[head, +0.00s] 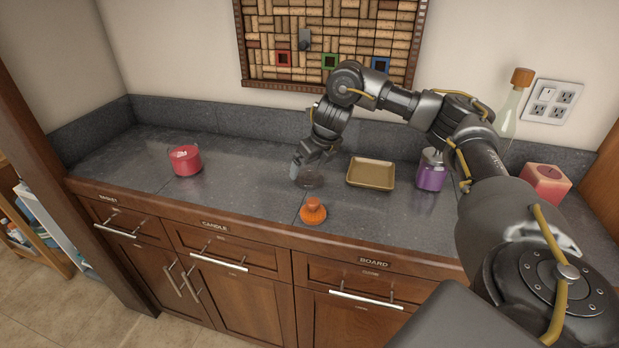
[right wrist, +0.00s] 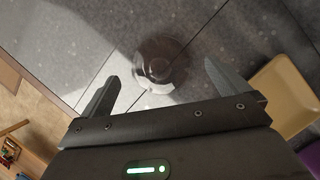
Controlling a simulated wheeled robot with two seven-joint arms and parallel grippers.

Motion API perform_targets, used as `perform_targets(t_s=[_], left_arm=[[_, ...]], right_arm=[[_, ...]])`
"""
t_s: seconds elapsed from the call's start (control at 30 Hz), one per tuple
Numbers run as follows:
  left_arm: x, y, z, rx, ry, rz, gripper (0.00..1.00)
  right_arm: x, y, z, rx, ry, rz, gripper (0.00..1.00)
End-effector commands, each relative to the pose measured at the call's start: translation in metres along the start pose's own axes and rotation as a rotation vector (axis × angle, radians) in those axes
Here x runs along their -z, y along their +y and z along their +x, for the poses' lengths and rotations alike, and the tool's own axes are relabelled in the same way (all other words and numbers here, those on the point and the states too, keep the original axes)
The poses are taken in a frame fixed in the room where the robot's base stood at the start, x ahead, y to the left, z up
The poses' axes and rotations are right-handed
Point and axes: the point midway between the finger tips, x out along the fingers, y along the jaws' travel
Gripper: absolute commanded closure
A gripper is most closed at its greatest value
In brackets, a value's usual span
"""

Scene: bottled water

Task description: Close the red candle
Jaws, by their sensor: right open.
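The red candle (head: 186,161) stands open-topped on the left part of the grey counter, with pale wax showing inside. A clear, dark-tinted round glass piece (head: 309,177), which looks like a lid, rests on the counter at the middle. My right gripper (head: 301,167) is open and pointing down, right over the glass piece. In the right wrist view the glass piece (right wrist: 158,60) shows between and just beyond the two spread fingers (right wrist: 163,85), and I cannot tell whether they touch it. The red candle is outside the right wrist view. My left gripper is not in view.
An orange knobbed object (head: 313,212) sits near the front edge. A tan tray (head: 371,174), a purple jar (head: 432,172), a red block-shaped object (head: 546,184) and a corked bottle (head: 513,105) stand to the right. The counter between the glass piece and the red candle is clear.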

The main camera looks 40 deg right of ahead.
Motion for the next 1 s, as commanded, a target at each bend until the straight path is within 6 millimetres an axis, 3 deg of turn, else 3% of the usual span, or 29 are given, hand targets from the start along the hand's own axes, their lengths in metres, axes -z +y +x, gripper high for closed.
perform_targets(t_s=[0.23,0.63,0.9,1.0], left_arm=[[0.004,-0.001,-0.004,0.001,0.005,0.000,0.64],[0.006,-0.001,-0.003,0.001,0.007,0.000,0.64],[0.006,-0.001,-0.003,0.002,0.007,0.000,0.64],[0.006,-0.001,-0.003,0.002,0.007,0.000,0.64]], right_arm=[[0.001,0.000,0.030,0.001,0.003,0.000,0.00],[0.001,0.000,0.033,0.001,0.001,0.000,0.00],[0.001,-0.001,0.033,0.001,0.000,0.000,0.35],[0.001,-0.001,0.033,0.001,0.000,0.000,0.43]])
